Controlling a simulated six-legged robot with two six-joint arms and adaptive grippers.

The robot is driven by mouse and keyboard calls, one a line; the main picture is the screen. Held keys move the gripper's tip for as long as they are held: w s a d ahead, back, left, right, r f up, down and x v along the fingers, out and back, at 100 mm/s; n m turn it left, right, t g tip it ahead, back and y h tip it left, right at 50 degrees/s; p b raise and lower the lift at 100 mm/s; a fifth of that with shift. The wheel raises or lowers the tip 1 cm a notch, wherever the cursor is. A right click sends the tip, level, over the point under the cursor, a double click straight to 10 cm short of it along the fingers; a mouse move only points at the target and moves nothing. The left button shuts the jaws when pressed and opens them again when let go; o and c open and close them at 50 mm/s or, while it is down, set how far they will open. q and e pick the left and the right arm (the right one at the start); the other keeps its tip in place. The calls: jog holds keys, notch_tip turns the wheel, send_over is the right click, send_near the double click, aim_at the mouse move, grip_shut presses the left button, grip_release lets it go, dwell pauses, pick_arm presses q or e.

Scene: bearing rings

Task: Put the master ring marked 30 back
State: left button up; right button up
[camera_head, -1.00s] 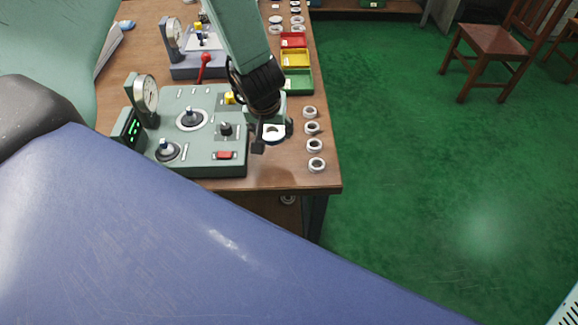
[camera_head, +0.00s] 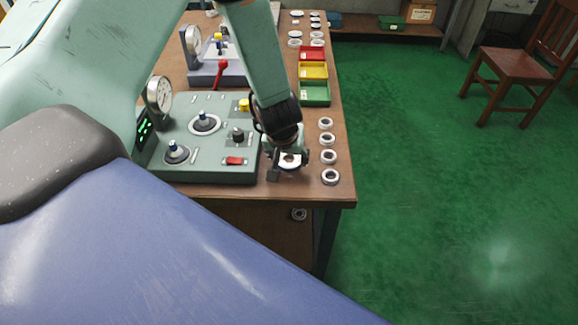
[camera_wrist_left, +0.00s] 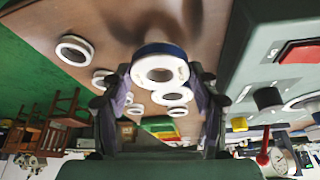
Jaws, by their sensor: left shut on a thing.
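My left gripper (camera_head: 287,168) is shut on a white ring with a dark blue outer band (camera_wrist_left: 160,66). In the head view the held ring (camera_head: 289,160) shows between the fingers, just right of the green gauge machine, near the table's front. In the left wrist view the ring sits between both fingertips, above the brown tabletop; I cannot make out a number on it. Several loose steel rings stand in a column right of the gripper, the nearest ring (camera_head: 331,177) close to the table's front right corner. My right gripper is not in view.
The green gauge machine (camera_head: 205,165) with a dial (camera_head: 159,94) and red button (camera_head: 234,161) is left of the gripper. Red (camera_head: 312,54), yellow (camera_head: 313,71) and green (camera_head: 315,93) trays lie behind it. More rings (camera_head: 295,35) lie farther back. The table edge is close in front.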

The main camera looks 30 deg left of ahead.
pick_arm(q)
jog(key=shift+s+a+f+b, duration=0.1)
jog(key=shift+f+b, duration=0.15)
jog(key=shift+f, duration=0.35)
jog(key=shift+s+a+f+b, duration=0.1)
jog(key=shift+f+b, duration=0.15)
jog(key=shift+f, duration=0.35)
jog(key=shift+w+d, duration=0.1)
jog(key=shift+w, duration=0.25)
jog(key=shift+d, duration=0.1)
jog(key=shift+f, duration=0.15)
jog(key=o, duration=1.1)
jog(key=shift+s, duration=0.15)
jog(key=shift+o, duration=1.4)
jog(key=shift+s, duration=0.15)
jog(key=shift+o, duration=0.7)
jog(key=shift+w, duration=0.25)
